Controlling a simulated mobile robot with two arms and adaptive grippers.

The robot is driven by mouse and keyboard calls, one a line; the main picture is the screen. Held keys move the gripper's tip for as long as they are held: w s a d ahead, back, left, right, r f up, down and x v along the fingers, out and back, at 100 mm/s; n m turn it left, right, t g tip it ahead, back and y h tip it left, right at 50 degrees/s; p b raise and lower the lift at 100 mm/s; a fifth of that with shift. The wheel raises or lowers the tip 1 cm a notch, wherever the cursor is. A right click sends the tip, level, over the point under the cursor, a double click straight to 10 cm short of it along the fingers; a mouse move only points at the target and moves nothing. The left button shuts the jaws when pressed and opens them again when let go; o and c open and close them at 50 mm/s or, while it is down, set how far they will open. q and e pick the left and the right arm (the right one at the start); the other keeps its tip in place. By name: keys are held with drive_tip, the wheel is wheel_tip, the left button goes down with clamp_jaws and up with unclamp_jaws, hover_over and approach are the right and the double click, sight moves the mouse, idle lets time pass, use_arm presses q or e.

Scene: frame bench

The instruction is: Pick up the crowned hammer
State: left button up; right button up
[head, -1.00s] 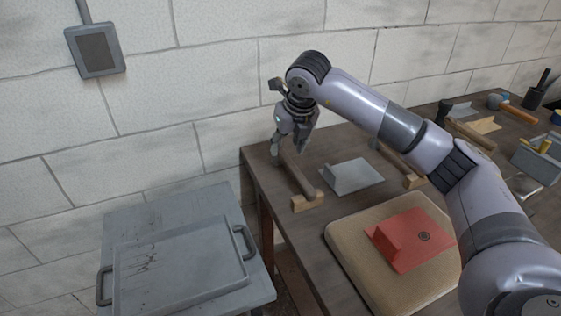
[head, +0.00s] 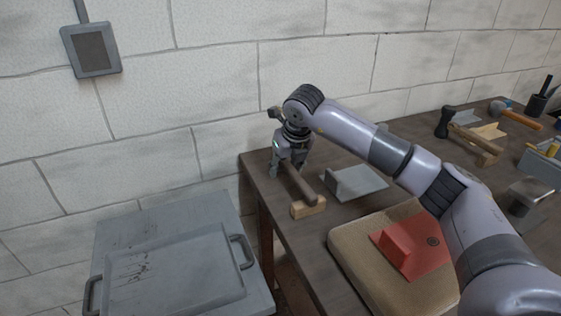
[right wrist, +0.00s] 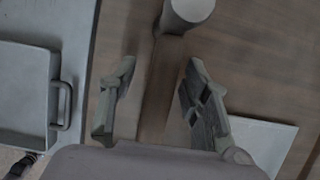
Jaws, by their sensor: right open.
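A hammer (head: 302,187) lies near the left end of the bench. I cannot make out a crown on the hammer face. My left gripper is out of view.
A grey sheet-metal piece (head: 357,184) lies right of the hammer. A red bent piece (head: 408,246) sits on a tan pad (head: 350,250). A black-headed hammer (head: 468,136) and an orange-handled tool (head: 521,119) lie further right. A grey cart (head: 215,211) stands left of the bench.

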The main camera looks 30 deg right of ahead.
drive_tip(key=shift+f, duration=0.25)
idle(0.5)
clamp_jaws()
idle(0.4)
drive_tip(key=shift+r, duration=0.1)
